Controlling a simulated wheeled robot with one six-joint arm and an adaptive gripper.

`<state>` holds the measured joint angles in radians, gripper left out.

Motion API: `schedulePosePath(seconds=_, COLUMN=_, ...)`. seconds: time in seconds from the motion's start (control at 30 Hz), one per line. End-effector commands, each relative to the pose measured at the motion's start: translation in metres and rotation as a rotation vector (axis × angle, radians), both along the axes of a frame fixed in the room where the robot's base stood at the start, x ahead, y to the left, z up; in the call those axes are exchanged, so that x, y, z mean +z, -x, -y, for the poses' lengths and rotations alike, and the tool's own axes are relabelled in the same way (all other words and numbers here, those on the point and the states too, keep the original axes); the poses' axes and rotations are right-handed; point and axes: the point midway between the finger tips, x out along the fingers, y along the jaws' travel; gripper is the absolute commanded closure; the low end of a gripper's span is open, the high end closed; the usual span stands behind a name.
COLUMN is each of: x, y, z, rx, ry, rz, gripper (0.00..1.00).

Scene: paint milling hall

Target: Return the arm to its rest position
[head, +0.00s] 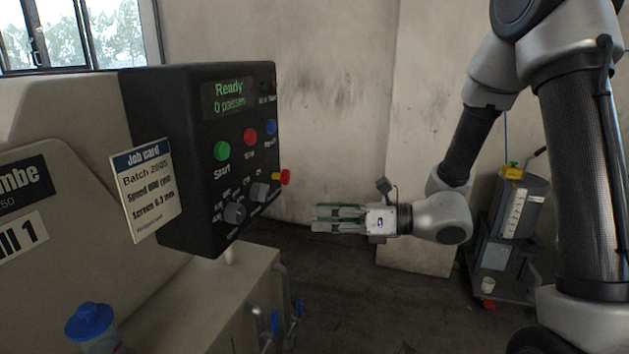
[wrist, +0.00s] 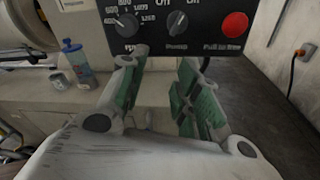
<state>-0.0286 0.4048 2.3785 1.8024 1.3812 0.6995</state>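My gripper (head: 325,218) is at the end of my outstretched arm, pointing left toward the black control box (head: 190,170). In the head view a gap shows between its fingertips and the box. In the wrist view my gripper (wrist: 162,62) has its green-padded fingers apart with nothing between them. The box display (head: 229,97) reads "Ready" and "0 passes". The box carries a green Start button (head: 222,150), a red button (head: 250,137), a blue button (head: 271,127), two grey knobs and a red side knob (head: 285,177).
A job card (head: 147,190) is on the box's left side. A blue-capped bottle (head: 90,325) stands on the mill's ledge. A wheeled unit with a grey container (head: 520,205) stands at right. Open floor lies below my gripper, before the pale wall (head: 330,100).

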Motion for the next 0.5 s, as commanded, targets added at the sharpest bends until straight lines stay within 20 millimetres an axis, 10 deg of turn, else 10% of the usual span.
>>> schedulePosePath(seconds=0.17, x=-0.039, y=0.088, z=0.035, rx=0.390, ry=0.281, rz=0.279, gripper=0.68)
schedulePosePath(seconds=0.3, x=-0.048, y=0.141, z=0.100, rx=0.756, ry=0.512, rz=0.624, gripper=0.68)
schedulePosePath(seconds=0.5, x=-0.033, y=0.160, z=0.216, rx=1.247, ry=0.866, rz=1.101, gripper=0.68)
